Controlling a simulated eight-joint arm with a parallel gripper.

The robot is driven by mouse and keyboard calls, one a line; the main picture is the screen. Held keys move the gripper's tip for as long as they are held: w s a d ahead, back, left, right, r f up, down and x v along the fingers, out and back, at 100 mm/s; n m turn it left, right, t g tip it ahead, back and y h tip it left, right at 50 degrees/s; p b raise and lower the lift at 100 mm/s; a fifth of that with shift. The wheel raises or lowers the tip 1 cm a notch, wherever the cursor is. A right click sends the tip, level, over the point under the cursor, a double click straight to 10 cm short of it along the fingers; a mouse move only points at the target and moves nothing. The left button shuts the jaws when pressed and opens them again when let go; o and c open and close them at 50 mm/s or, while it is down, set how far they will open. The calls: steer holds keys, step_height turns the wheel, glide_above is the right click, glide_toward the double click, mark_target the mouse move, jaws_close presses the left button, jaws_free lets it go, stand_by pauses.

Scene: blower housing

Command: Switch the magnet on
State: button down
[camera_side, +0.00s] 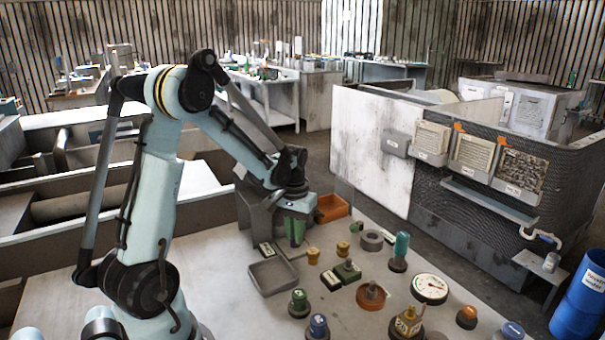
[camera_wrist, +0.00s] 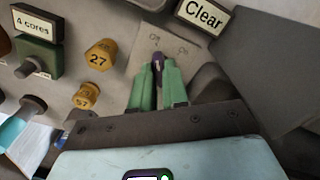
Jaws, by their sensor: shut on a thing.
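In the wrist view, my gripper (camera_wrist: 158,70) has its two green fingers closed around the top of a small dark purple lever (camera_wrist: 157,57). The lever stands on a pale plate (camera_wrist: 168,38) with two small markings, which seem to read off and on but are too blurred to be sure. The fingers hide most of the lever, so I cannot tell its setting. In the side view, my gripper (camera_side: 295,232) points down at the bench beside the grey tray; the lever is hidden there.
A "Clear" sign (camera_wrist: 203,15) stands close to the plate. In the side view, a grey tray (camera_side: 252,278), an orange bin (camera_side: 333,207) and a dial gauge (camera_side: 430,289) surround the work.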

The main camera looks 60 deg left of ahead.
steer(key=shift+m, duration=2.4)
steer(key=c, duration=1.1)
jaws_free()
steer(key=shift+c, duration=0.2)
step_height(320, 180, up, 12)
